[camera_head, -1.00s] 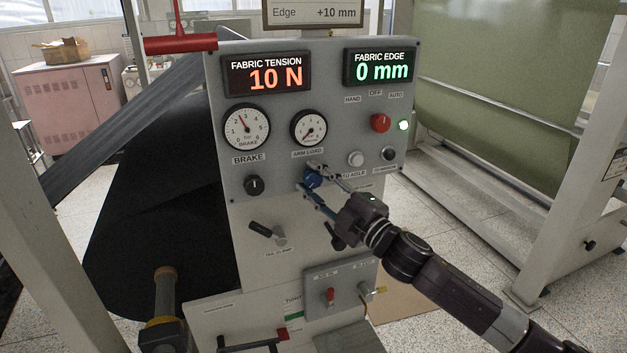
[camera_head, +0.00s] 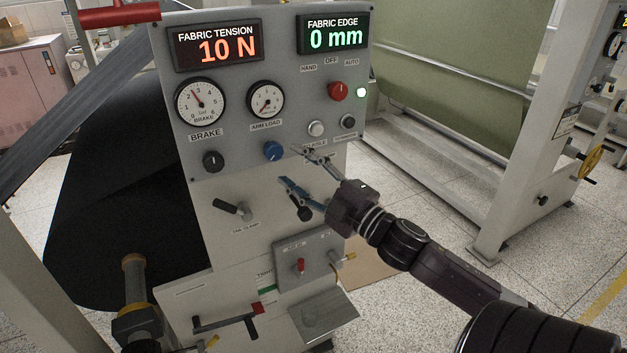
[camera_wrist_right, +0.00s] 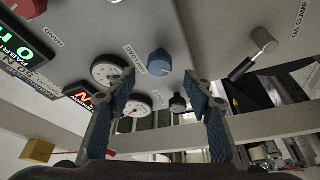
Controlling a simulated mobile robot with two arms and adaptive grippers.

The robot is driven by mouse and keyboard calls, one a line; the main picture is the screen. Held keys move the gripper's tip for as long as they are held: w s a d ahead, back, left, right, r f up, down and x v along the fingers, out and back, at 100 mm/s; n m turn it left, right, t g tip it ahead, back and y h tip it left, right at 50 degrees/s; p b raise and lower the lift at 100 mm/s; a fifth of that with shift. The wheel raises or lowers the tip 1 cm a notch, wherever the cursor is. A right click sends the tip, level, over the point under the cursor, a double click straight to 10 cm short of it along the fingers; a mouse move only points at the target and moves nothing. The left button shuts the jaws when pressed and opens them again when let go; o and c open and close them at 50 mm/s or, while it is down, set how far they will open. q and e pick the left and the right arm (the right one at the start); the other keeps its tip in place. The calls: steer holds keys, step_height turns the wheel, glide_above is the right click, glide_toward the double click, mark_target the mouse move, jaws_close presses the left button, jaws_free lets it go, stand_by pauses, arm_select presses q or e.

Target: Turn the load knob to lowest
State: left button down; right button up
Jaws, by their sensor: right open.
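The load knob (camera_head: 272,151) is blue and round, on the grey panel below the ARM LOAD gauge (camera_head: 266,99). The gauge needle points to the lower left, at the low end of its dial. My right gripper (camera_head: 291,165) is open and empty, just right of and below the knob, apart from it. In the right wrist view, the blue knob (camera_wrist_right: 159,62) lies ahead, between and beyond the spread fingertips (camera_wrist_right: 160,88). The knob's pointer mark is too small to read. My left gripper is not in view.
The black brake knob (camera_head: 213,161) sits left of the load knob. A white button (camera_head: 316,128) and a red selector (camera_head: 338,91) are to its right. The tail clamp lever (camera_head: 233,209) sticks out below.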

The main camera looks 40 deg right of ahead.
steer(key=shift+v, duration=2.45)
